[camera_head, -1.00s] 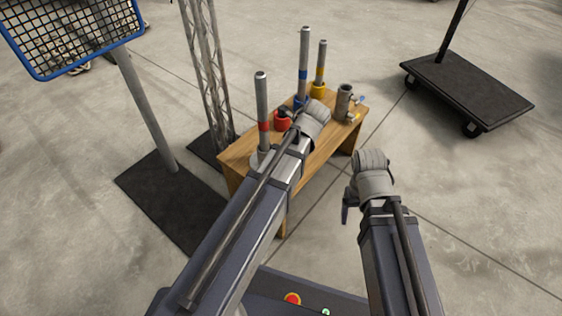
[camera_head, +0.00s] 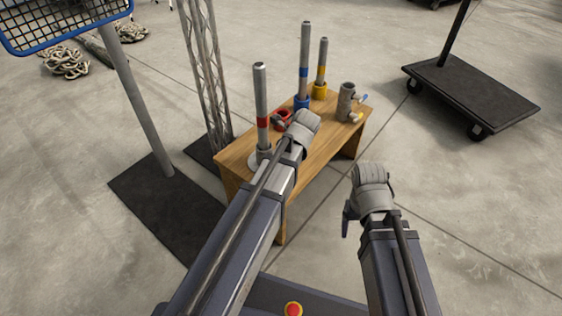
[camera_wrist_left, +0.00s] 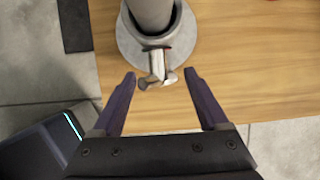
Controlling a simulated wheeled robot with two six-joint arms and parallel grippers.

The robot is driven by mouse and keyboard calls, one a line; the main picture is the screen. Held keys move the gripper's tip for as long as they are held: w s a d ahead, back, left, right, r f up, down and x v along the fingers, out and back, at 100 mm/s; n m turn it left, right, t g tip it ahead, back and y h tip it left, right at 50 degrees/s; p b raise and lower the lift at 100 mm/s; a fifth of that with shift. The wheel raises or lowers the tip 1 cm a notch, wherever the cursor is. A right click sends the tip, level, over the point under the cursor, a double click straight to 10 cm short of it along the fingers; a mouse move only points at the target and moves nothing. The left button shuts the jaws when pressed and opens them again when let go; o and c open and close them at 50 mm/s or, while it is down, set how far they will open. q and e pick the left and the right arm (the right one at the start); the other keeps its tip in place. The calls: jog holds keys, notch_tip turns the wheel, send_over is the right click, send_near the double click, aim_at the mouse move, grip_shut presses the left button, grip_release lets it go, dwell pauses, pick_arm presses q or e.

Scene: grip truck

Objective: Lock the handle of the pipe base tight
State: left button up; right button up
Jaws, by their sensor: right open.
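The grey pipe base (camera_head: 254,162) stands on the near left end of the wooden table (camera_head: 318,150), with a red-banded pipe (camera_head: 261,100) upright in it. In the left wrist view, the round base (camera_wrist_left: 127,42) carries a small metal handle (camera_wrist_left: 157,68) on the side facing my gripper. My left gripper (camera_wrist_left: 159,77) is open, with its fingertips either side of the handle's end; contact is not visible. In the head view my left arm hides its fingers. My right gripper (camera_head: 346,222) is open and empty, right of the table and apart from it.
Blue-banded (camera_head: 303,65) and yellow-banded (camera_head: 321,65) pipes, a red base (camera_head: 283,120) and a grey fitting (camera_head: 346,102) share the table. A lattice post (camera_head: 205,80) stands behind left. A black cart (camera_head: 470,95) is at right.

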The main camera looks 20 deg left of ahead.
pick_arm(q)
grip_shut()
dwell(0.4)
